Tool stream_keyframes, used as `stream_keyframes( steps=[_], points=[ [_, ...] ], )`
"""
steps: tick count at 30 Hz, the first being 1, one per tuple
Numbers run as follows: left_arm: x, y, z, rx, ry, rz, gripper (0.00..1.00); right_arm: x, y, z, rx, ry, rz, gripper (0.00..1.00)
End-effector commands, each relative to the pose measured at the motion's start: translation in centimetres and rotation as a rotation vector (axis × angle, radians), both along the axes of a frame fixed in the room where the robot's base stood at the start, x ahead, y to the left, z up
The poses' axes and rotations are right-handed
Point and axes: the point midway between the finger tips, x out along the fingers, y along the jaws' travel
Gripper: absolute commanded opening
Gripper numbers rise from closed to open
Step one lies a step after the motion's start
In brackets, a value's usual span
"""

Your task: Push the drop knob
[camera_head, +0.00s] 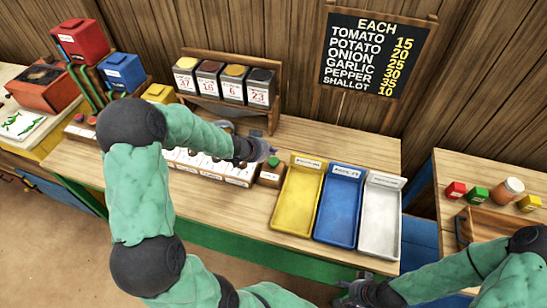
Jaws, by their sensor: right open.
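A small wooden block with a green knob (273,162) stands on the bench, just left of the yellow tray. I cannot read its label, so I cannot tell whether it is the drop knob. Left of it is a row of white-labelled boxes (208,166) with dark knobs, partly hidden by my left arm. My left gripper (262,149) is just above and left of the green knob; whether it touches is unclear, and its fingers are too small to read. My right gripper (358,292) is open and empty at the bottom edge, in front of the bench.
Yellow (298,200), blue (339,207) and white (380,218) trays lie right of the green knob. A rack of labelled canisters (233,84) and a price board (375,52) stand behind. Red (80,42) and blue (122,72) boxes stand at left. The bench behind the trays is clear.

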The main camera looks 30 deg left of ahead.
Motion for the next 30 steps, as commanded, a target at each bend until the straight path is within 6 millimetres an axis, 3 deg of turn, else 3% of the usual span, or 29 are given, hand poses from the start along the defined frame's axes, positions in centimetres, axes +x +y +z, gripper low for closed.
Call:
stream_keyframes(
  steps=[10, 30],
  points=[
    [0.0, 0.0, 2.9, -0.002, 0.001, 0.001, 0.00, 0.0, 0.0, 3.3, 0.000, 0.000, 0.000, 0.64],
    [0.0, 0.0, 2.9, -0.001, 0.000, 0.001, 0.00, 0.0, 0.0, 3.2, 0.000, 0.000, 0.000, 0.64]
  ],
)
